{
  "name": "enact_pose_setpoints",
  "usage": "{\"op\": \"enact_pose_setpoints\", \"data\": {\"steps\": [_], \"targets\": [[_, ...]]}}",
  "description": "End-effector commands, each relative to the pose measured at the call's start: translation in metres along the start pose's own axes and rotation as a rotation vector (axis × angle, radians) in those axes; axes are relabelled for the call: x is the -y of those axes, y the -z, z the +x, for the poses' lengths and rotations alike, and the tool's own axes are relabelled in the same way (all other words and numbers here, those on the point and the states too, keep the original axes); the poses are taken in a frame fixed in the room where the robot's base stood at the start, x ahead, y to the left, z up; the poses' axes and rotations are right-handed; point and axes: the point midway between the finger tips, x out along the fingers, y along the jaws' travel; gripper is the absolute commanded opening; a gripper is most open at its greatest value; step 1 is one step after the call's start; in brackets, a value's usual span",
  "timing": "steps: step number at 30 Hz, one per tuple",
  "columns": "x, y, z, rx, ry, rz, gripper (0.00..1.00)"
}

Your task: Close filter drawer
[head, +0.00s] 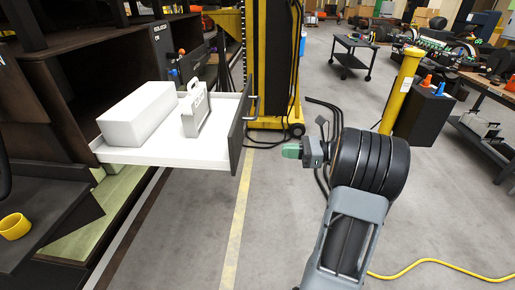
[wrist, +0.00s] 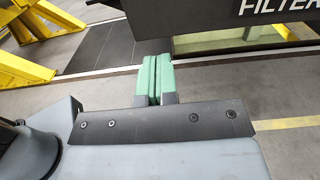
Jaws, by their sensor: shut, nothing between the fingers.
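The filter drawer is pulled out of the dark cabinet at the left of the head view. Its white tray (head: 165,156) holds a white box (head: 139,115) and a white upright piece with a handle (head: 196,112). Its dark front panel (head: 238,134) has a handle (head: 254,106) on the outer side. My gripper (head: 291,150) is to the right of the panel and apart from it, with green fingertips. In the wrist view my gripper (wrist: 154,79) is shut and empty, and the dark panel lettered FILTER (wrist: 240,14) lies just beyond the fingertips.
A yellow column (head: 272,70) with black cables stands behind the drawer. A yellow post (head: 402,90) and black box (head: 418,116) are to the right. A yellow hose (head: 435,265) lies on the floor. The grey floor around my arm is mostly clear.

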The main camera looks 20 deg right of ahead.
Motion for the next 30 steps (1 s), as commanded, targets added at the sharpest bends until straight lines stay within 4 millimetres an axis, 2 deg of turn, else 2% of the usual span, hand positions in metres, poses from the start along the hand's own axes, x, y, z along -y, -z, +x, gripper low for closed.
{"op": "enact_pose_setpoints", "data": {"steps": [2,5,15,21,30], "targets": [[0.003,-0.002,0.002,0.021,0.010,0.011,0.00],[0.003,-0.003,0.015,0.027,0.010,0.014,0.00],[0.004,-0.004,0.080,0.024,0.010,0.013,0.00],[0.004,-0.005,0.109,0.023,0.012,0.011,0.00],[0.005,-0.004,0.129,0.023,0.014,0.011,0.00]]}}
